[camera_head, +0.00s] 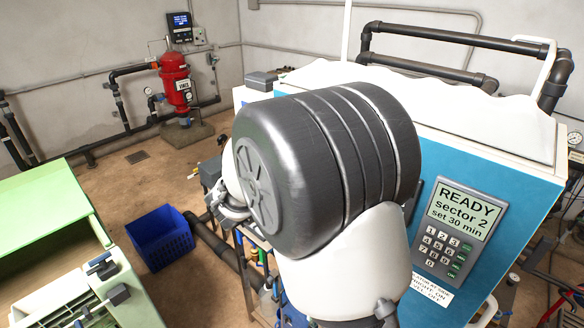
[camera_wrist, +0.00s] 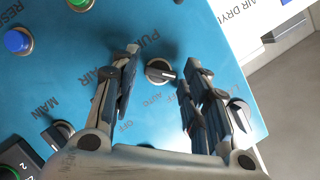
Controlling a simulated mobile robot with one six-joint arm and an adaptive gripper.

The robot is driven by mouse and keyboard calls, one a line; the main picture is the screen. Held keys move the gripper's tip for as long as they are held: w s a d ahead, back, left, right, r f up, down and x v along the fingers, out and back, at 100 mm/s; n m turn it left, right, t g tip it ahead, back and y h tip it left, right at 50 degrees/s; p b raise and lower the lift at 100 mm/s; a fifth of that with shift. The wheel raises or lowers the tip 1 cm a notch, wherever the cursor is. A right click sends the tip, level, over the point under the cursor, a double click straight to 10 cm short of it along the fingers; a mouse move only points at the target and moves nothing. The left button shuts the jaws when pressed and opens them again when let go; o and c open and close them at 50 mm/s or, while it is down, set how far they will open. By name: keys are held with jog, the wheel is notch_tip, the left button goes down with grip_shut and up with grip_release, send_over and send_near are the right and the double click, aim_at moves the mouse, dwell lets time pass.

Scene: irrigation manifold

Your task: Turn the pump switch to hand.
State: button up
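In the wrist view a round selector switch (camera_wrist: 160,71) with a dark grip bar and a pale rim sits on the blue panel (camera_wrist: 225,60). Lettering that seems to read PUMP lies just above it, so it looks like the pump switch. A light mark on its bar is toward the right. My gripper (camera_wrist: 162,58) is open, with one finger left of the switch and one right of it. No contact with it is visible. In the head view my arm hides the gripper and the switch.
Other dark knobs (camera_wrist: 57,135) and (camera_wrist: 239,116) lie left and right of my fingers. A blue button (camera_wrist: 17,41) and a green button (camera_wrist: 80,4) are at the upper left. The keypad display (camera_head: 463,213) reads READY, sector 2. A blue crate (camera_head: 160,238) stands on the floor.

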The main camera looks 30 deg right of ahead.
jog(key=shift+o, duration=0.3)
jog(key=v, duration=1.2)
jog(key=w+a+f+n+t+y+b, duration=0.4)
jog(key=a+n+t+y+b, duration=0.15)
jog(key=b, duration=0.25)
jog(key=s+a+f+n+g+y+b, duration=0.1)
jog(key=s+a+f+n+y+b, duration=0.5)
jog(key=a+f+n+y+b, duration=0.15)
jog(key=s+d+f+n+g+b, duration=0.2)
jog(key=s+f+b, duration=0.2)
jog(key=s+f, duration=0.3)
jog(key=s+d+f+n+g+b, duration=0.2)
jog(key=s+f+g+b, duration=0.1)
jog(key=s+f, duration=0.4)
jog(key=s+d+f+n+g+h+b, duration=0.1)
jog(key=s+d+f+n+g+b, duration=0.1)
jog(key=s+f+b, duration=0.4)
jog(key=s+f+n+g, duration=0.1)
jog(key=s, duration=0.3)
jog(key=shift+s, duration=0.3)
